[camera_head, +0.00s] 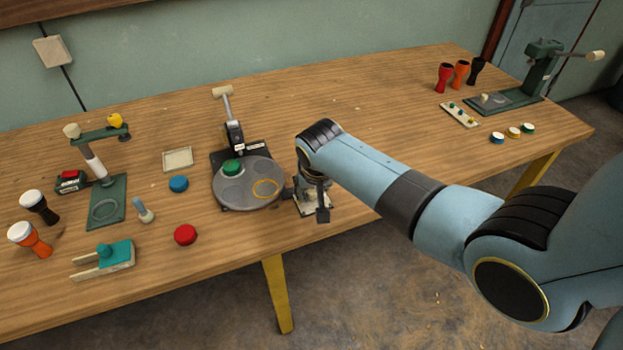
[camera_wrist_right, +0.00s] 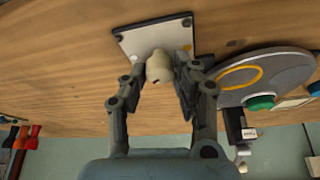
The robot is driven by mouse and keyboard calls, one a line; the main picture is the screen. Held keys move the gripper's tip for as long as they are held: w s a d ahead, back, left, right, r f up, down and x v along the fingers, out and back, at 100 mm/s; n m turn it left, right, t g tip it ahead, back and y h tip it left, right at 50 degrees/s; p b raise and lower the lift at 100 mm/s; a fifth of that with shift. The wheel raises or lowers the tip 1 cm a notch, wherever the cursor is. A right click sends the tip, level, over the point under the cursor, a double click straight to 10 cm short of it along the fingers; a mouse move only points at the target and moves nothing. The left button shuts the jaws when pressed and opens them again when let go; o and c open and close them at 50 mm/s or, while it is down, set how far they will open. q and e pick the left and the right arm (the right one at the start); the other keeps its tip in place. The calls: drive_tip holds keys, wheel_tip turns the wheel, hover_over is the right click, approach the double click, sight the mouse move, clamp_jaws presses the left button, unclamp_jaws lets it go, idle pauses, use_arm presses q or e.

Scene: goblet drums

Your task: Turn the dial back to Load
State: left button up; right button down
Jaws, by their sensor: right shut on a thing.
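The dial is a cream knob (camera_wrist_right: 159,66) on a pale square plate (camera_wrist_right: 135,42) with dark corners, which lies on the table near the front edge. An orange mark shows on the plate in the wrist view; no lettering can be read. My right gripper (camera_wrist_right: 160,82) is shut on the knob, one finger on each side. In the head view my right gripper (camera_head: 309,203) points down over the plate (camera_head: 300,210) and hides the knob and most of the plate. Which mark the knob points to cannot be told. My left gripper is not in view.
A grey turntable (camera_head: 235,196) with a green drum part (camera_head: 232,168) and a yellow ring stands just left of my right gripper. A blue disc (camera_head: 179,184), a red disc (camera_head: 185,235) and a green press stand (camera_head: 108,205) are further left.

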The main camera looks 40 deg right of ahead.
drive_tip(key=n+y+p, duration=0.1)
drive_tip(key=n, duration=0.1)
drive_tip(key=shift+d+r+n, duration=0.1)
drive_tip(key=shift+r+n, duration=0.05)
drive_tip(key=shift+n, duration=0.25)
drive_tip(key=n+y+p, duration=0.1)
drive_tip(key=n, duration=0.1)
drive_tip(key=shift+n+t, duration=0.3)
drive_tip(key=n+y, duration=0.1)
drive_tip(key=n, duration=0.1)
drive_tip(key=shift+d+n, duration=0.1)
drive_tip(key=shift+n, duration=0.2)
drive_tip(key=shift+n+g+y+b, duration=0.45)
drive_tip(key=shift+n+b, duration=0.25)
drive_tip(key=shift+n, duration=0.8)
drive_tip(key=c, duration=1)
unclamp_jaws()
drive_tip(key=v, duration=1.1)
drive_tip(key=shift+s+d+r, duration=0.2)
drive_tip(key=shift+r, duration=0.05)
